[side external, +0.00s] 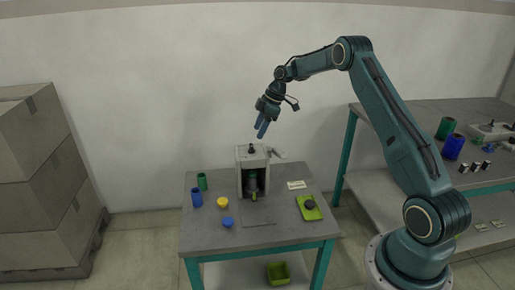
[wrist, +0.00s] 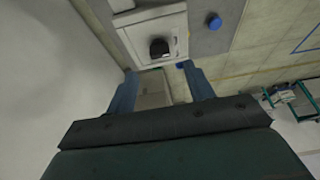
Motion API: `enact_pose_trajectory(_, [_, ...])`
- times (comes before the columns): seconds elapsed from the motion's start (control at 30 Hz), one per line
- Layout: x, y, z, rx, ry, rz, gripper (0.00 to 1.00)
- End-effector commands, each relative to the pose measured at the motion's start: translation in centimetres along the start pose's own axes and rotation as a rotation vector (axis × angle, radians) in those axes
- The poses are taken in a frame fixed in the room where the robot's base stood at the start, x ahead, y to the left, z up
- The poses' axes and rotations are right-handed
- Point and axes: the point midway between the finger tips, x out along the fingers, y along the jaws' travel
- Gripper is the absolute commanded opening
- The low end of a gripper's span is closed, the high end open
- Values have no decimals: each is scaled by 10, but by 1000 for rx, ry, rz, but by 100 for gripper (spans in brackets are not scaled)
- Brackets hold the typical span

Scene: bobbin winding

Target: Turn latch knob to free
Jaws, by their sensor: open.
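The bobbin winder (side external: 243,172) is a grey-white housing standing on the small table, with a green and dark part inside its open front. A black knob (side external: 251,148) sits on top of the housing; I take it for the latch knob. It also shows in the wrist view (wrist: 159,47), on the pale top plate ahead of my fingers. My gripper (side external: 262,129) is above the winder, apart from it, tilted downward. In the wrist view its two blue fingers (wrist: 158,74) are spread with nothing between them. The knob's turned position is too small to tell.
Green (side external: 202,181) and blue (side external: 196,197) spools, a yellow disc (side external: 222,202) and a blue disc (side external: 228,222) are at the table's left. A lime tray (side external: 308,208) with a dark round piece is at right. A lever (side external: 276,153) juts from the winder's right. Boxes (side external: 38,180) stand left.

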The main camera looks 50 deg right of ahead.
Motion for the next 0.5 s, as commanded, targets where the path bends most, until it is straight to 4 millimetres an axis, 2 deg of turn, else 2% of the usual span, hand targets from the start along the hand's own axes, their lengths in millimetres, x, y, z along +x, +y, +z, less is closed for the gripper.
enact_pose_trajectory(0.2, [35,-1,0,0,-2,-3,53])
enact_pose_trajectory(0.5, [66,0,0,0,-1,-1,53])
